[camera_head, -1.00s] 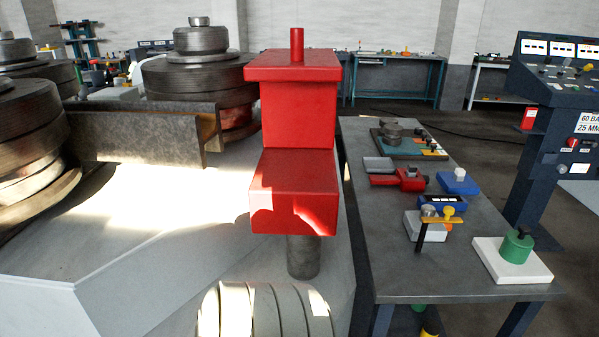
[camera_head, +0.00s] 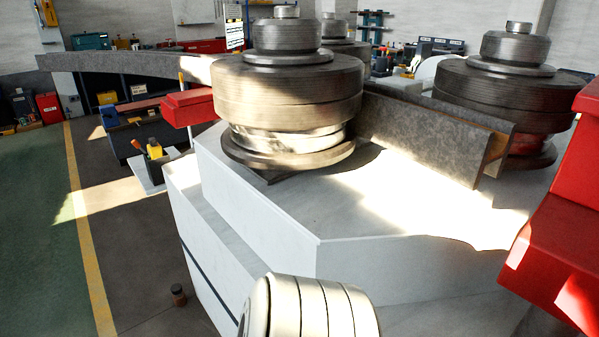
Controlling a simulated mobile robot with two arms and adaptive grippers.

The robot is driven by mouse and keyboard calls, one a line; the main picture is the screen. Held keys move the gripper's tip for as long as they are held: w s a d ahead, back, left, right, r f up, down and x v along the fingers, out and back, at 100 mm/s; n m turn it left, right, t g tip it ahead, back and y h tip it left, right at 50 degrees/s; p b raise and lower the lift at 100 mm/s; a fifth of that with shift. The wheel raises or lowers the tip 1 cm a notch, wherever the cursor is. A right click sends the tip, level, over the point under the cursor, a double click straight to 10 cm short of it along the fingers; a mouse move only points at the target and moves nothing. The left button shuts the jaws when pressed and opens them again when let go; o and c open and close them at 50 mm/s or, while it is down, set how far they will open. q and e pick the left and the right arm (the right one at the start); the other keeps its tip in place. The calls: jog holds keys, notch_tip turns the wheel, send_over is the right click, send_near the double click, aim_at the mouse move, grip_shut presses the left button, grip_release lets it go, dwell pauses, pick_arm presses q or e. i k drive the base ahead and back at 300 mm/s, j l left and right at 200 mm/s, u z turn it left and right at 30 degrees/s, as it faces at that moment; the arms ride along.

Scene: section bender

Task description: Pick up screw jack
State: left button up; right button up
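I cannot make out a screw jack for certain in the head view. Neither of my grippers is in view.
The bender's white base (camera_head: 270,235) fills the middle, with large steel rollers (camera_head: 288,95) and a steel beam (camera_head: 425,130) on top. A red block (camera_head: 560,250) stands at the right. Left, floor beside a yellow line (camera_head: 90,240) is largely clear.

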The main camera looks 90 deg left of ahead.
aim_at(178, 297)
jog(key=u, duration=3.8)
jog(key=i+j+z, duration=0.5)
jog(key=i+j, duration=0.95)
jog(key=j, duration=0.15)
